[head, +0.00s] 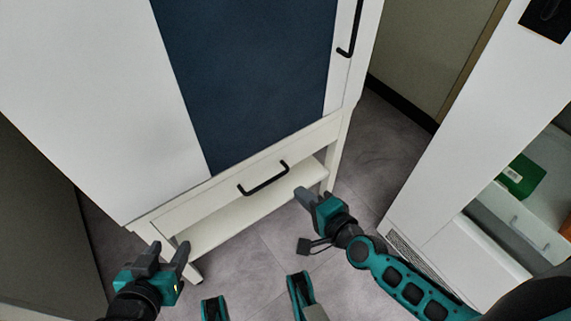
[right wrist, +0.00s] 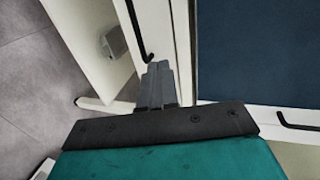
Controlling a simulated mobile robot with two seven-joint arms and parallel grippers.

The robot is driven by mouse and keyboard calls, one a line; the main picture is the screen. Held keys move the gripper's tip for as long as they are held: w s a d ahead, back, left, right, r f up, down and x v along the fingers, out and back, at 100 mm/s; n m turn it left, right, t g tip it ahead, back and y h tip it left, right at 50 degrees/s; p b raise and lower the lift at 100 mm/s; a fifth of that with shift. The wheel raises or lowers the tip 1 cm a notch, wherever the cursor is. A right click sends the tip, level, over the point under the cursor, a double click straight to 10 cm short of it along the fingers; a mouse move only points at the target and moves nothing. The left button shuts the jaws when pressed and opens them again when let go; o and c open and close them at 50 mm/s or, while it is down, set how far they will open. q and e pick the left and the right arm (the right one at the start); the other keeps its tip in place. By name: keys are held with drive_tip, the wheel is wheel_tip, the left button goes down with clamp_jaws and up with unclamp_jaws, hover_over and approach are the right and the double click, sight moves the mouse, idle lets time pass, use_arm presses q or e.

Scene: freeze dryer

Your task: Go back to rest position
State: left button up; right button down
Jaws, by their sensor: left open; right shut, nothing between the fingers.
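My left gripper (head: 167,253) is at the lower left of the head view, open and empty, in front of the cabinet's lower left leg. My right gripper (head: 306,196) is right of the middle in the head view, shut with nothing in it, near the cabinet's lower right corner. In the right wrist view its closed fingers (right wrist: 158,84) point at the white cabinet frame, close to a black handle in the picture. I cannot tell whether they touch anything.
A white cabinet (head: 85,90) with a dark blue panel (head: 250,75), black handles and a low shelf (head: 245,212) stands ahead. A white unit (head: 470,130) with an open compartment holding a green box (head: 521,176) is at the right. Grey floor (head: 375,150) lies between them.

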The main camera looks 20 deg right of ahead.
drive_tip(key=s+a+r+n+g+h, duration=0.1)
drive_tip(key=s+r+n+g, duration=0.45)
drive_tip(key=n, duration=0.95)
use_arm(q)
drive_tip(key=s+a+r+p, duration=0.1)
drive_tip(key=a+r+p, duration=0.2)
drive_tip(key=r+p, duration=0.8)
drive_tip(key=p, duration=0.5)
drive_tip(key=shift+s+r+y, duration=0.3)
drive_tip(key=shift+r+y, duration=0.1)
use_arm(e)
drive_tip(key=s+d+r+t+h, duration=0.1)
drive_tip(key=d+r, duration=0.1)
drive_tip(key=r, duration=0.3)
drive_tip(key=s+d+r+n+t+h, duration=0.1)
drive_tip(key=s+d+r, duration=0.1)
drive_tip(key=r, duration=0.3)
drive_tip(key=shift+s+r+n+t, duration=0.15)
drive_tip(key=shift+r+n+t, duration=0.15)
drive_tip(key=shift+t, duration=0.05)
use_arm(q)
drive_tip(key=shift+f, duration=0.1)
drive_tip(key=shift+c, duration=0.7)
drive_tip(key=shift+d, duration=0.1)
use_arm(e)
drive_tip(key=shift+s+d, duration=0.1)
